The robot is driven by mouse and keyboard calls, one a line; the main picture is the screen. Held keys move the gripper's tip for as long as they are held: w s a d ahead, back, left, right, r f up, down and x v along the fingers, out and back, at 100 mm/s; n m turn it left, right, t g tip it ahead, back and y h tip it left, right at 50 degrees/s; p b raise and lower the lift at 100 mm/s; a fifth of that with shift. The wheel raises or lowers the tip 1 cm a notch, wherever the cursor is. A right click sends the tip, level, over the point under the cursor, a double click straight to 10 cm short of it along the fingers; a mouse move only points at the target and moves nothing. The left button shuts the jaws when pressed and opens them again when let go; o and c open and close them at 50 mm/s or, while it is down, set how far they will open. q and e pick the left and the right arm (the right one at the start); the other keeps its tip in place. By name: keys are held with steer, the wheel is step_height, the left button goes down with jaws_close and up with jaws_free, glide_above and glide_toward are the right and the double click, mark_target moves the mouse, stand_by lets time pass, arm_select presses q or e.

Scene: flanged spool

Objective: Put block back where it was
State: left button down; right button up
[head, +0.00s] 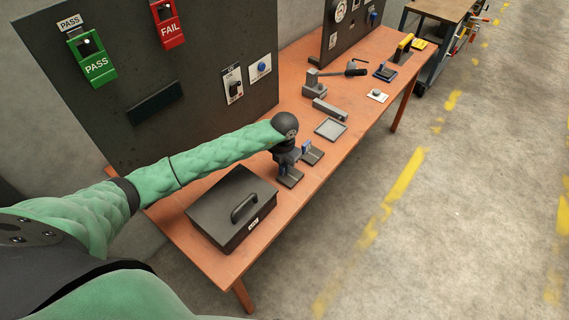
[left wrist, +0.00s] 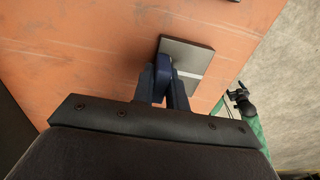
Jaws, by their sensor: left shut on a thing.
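My left gripper (head: 287,163) is over the table's middle, pointing down, shut on a dark blue rounded piece (left wrist: 164,68). In the left wrist view the piece is between the fingers (left wrist: 164,85), over or against a flat grey block (left wrist: 190,57); I cannot tell whether they are joined.
A dark lidded box (head: 232,208) stands left on the orange table (head: 203,258). A dark panel (head: 150,60) rises behind. Bare tabletop lies toward the front edge.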

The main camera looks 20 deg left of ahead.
arm_select(q)
steer(key=c, duration=1.4)
jaws_free()
steer(key=shift+f, duration=0.1)
arm_select(e)
steer(key=shift+w+r, duration=0.2)
steer(key=shift+w, duration=0.05)
